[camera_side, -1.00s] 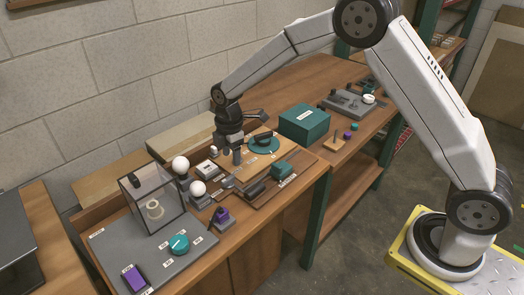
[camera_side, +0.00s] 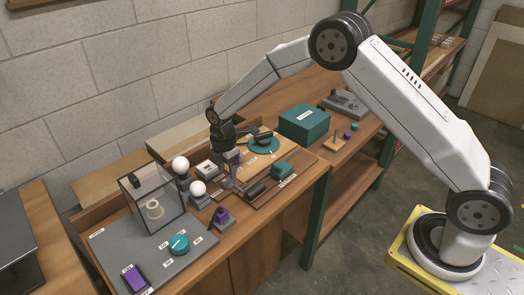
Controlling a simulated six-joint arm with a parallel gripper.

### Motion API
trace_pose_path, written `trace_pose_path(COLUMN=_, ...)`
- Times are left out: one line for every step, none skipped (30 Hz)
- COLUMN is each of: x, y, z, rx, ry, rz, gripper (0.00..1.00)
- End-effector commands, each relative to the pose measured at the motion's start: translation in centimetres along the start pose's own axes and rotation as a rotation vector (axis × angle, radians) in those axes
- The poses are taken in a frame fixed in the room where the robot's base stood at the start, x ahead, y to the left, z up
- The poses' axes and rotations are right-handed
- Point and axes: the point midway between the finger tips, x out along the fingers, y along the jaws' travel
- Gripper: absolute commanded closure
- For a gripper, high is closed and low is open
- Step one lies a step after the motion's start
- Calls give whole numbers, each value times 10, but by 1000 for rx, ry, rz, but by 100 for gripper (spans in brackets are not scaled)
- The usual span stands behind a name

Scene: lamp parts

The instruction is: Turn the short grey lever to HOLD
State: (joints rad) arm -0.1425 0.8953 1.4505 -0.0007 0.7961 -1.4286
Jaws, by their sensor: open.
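My gripper (camera_side: 229,168) points down over the wooden boards in the middle of the bench, with its fingers low and apart. A small grey part (camera_side: 227,184) shows just below the fingertips; it may be the short grey lever, but it is too small to be sure. I cannot tell whether the fingers touch it or are around it. The labels nearby are too small to read, so HOLD cannot be made out.
White balls (camera_side: 198,188) on stands and a clear box (camera_side: 152,204) are to the left. A teal disc (camera_side: 264,145) and a teal block (camera_side: 283,170) are to the right. A large teal box (camera_side: 304,124) stands further right. A grey panel (camera_side: 190,257) lies in front.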

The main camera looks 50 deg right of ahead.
Motion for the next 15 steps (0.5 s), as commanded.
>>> trace_pose_path(x=7, y=0, z=0, rx=0, ry=0, rz=-2, gripper=43)
trace_pose_path(x=11, y=0, z=0, rx=0, ry=0, rz=-1, gripper=43)
trace_pose_path(x=15, y=0, z=0, rx=0, ry=0, rz=-1, gripper=43)
trace_pose_path(x=17, y=0, z=0, rx=0, ry=0, rz=-1, gripper=43)
trace_pose_path(x=20, y=0, z=0, rx=0, ry=0, rz=-1, gripper=43)
trace_pose_path(x=23, y=0, z=0, rx=0, ry=0, rz=-1, gripper=43)
trace_pose_path(x=25, y=0, z=0, rx=0, ry=0, rz=-1, gripper=43)
trace_pose_path(x=26, y=0, z=0, rx=1, ry=0, rz=0, gripper=43)
trace_pose_path(x=28, y=0, z=0, rx=1, ry=0, rz=1, gripper=43)
trace_pose_path(x=29, y=0, z=0, rx=1, ry=0, rz=1, gripper=43)
trace_pose_path(x=30, y=0, z=0, rx=1, ry=0, rz=2, gripper=43)
trace_pose_path(x=30, y=0, z=0, rx=1, ry=0, rz=2, gripper=43)
trace_pose_path(x=30, y=0, z=0, rx=1, ry=0, rz=2, gripper=43)
trace_pose_path(x=31, y=0, z=0, rx=1, ry=0, rz=2, gripper=43)
trace_pose_path(x=31, y=0, z=0, rx=1, ry=0, rz=2, gripper=43)
